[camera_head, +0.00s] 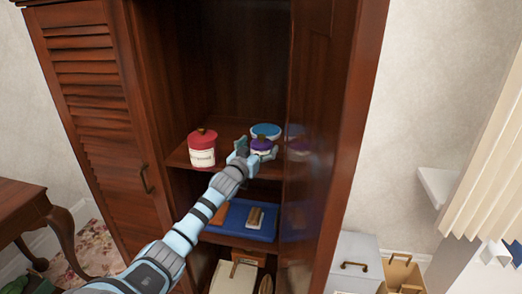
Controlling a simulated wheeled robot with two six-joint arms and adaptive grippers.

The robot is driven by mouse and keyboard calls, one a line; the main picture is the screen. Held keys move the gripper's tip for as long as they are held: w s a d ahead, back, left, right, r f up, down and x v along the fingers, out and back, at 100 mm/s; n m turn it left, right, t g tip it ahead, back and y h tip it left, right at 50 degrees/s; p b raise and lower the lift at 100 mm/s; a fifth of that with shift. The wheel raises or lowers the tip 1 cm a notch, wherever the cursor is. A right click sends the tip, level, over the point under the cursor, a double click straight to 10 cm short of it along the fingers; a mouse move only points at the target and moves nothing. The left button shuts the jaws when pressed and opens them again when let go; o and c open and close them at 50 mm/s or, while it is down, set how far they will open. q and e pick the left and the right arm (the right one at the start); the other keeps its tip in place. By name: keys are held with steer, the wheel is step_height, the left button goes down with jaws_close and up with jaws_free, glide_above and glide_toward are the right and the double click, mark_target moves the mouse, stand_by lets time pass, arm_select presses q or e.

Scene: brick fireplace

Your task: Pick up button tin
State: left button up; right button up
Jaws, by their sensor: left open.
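My left gripper (255,152) reaches into the open wooden cabinet and is open at the middle shelf. A small purple-topped container (261,144) stands at its fingers, partly hidden by them; I cannot tell if they touch it. Behind it is a round container with a blue lid (266,130). To the left is a red tin with a white label (202,148), apart from the gripper. The label is too small to read, so I cannot tell which of these is the button tin. My right gripper is not in view.
The shelf (178,158) has its open cabinet door (325,140) close on the right, with reflections in it. Below are a blue tray (212,225) holding a brush-like item (255,217) and lower boxes (232,279). A wooden table (25,208) stands at left.

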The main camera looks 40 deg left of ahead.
arm_select(q)
steer(key=c, duration=1.5)
step_height(320, 180, up, 20)
steer(key=p, duration=0.3)
steer(key=shift+s, duration=0.1)
